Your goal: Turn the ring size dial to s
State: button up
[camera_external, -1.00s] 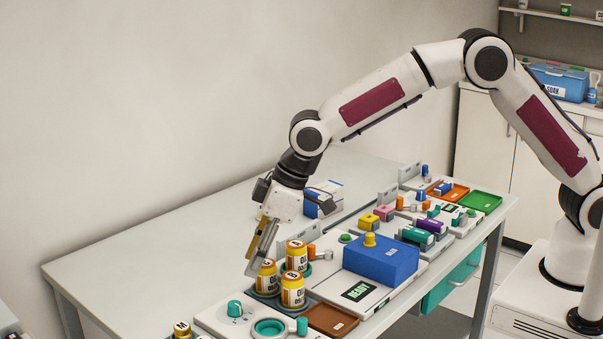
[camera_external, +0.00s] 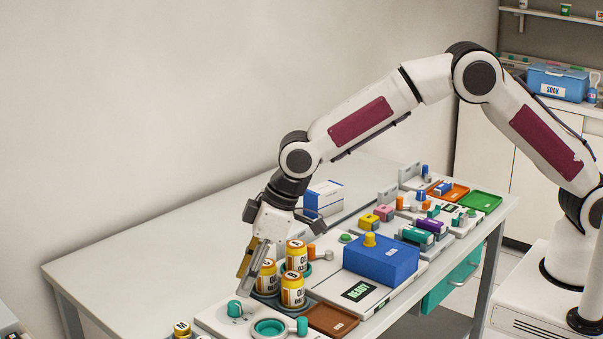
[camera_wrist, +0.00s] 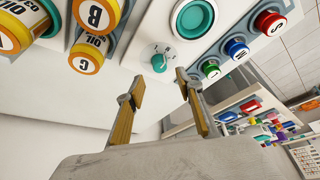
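The ring size dial is a teal knob (camera_external: 235,309) on a white panel at the front left of the table. In the wrist view the teal knob (camera_wrist: 159,63) sits on a round white face with small marks that are too small to read. My gripper (camera_external: 243,286) is above and just behind the knob, pointing down. In the wrist view my gripper (camera_wrist: 160,85) is open and empty, its two fingers spread on either side below the dial, apart from it.
Orange oil bottles (camera_external: 292,291) stand close to the right of my gripper. A teal ring holder (camera_external: 270,328) is beside the dial. The wrist view shows red (camera_wrist: 270,22), blue (camera_wrist: 236,48) and green (camera_wrist: 210,68) capped items to the right. The table's back left is clear.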

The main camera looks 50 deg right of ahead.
aim_at(235, 303)
jog(key=shift+x, duration=2.95)
grip_shut()
